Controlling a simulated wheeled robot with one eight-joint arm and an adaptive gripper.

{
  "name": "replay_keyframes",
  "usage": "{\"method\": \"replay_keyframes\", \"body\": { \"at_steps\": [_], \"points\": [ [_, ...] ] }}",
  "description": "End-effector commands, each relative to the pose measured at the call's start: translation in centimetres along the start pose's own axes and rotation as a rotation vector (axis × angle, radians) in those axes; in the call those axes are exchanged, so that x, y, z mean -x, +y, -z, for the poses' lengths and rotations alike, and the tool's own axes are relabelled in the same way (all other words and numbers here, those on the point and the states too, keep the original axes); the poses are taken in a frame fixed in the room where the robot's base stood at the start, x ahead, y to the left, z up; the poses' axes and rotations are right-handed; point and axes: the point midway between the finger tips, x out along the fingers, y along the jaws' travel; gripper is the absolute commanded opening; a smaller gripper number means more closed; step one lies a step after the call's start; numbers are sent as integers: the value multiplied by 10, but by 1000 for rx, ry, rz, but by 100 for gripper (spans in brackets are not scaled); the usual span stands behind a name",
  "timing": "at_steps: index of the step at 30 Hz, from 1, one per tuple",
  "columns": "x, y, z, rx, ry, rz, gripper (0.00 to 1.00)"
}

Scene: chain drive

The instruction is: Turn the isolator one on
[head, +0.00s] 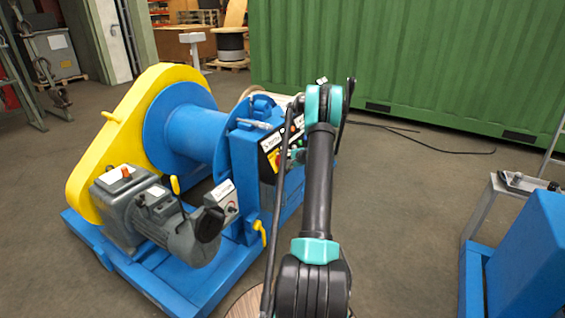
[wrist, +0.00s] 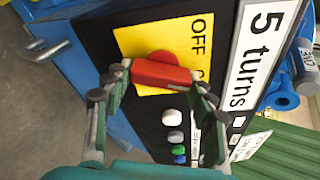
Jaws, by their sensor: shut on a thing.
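The isolator is a red handle (wrist: 160,72) on a yellow plate (wrist: 150,38) in the wrist view. The plate reads OFF at one end, with a second, partly covered word starting with O beside it. The handle lies level across the picture. My gripper (wrist: 165,80) is shut on it, one finger at each end.
A "5 turns" label (wrist: 258,55) runs along the panel. The yellow chain guard (head: 95,145) and grey motor (head: 165,215) stand left; a blue machine (head: 530,255) stands right.

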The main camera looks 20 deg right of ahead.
Motion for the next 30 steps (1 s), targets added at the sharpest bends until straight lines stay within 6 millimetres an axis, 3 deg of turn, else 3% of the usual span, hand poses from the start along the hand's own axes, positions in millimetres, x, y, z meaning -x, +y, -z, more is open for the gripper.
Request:
{"method": "replay_keyframes", "body": {
  "at_steps": [15, 30],
  "points": [
    [1, 2, 1, -337, 2, -77, 27],
    [1, 2, 1, -405, 2, -92, 27]
  ]
}}
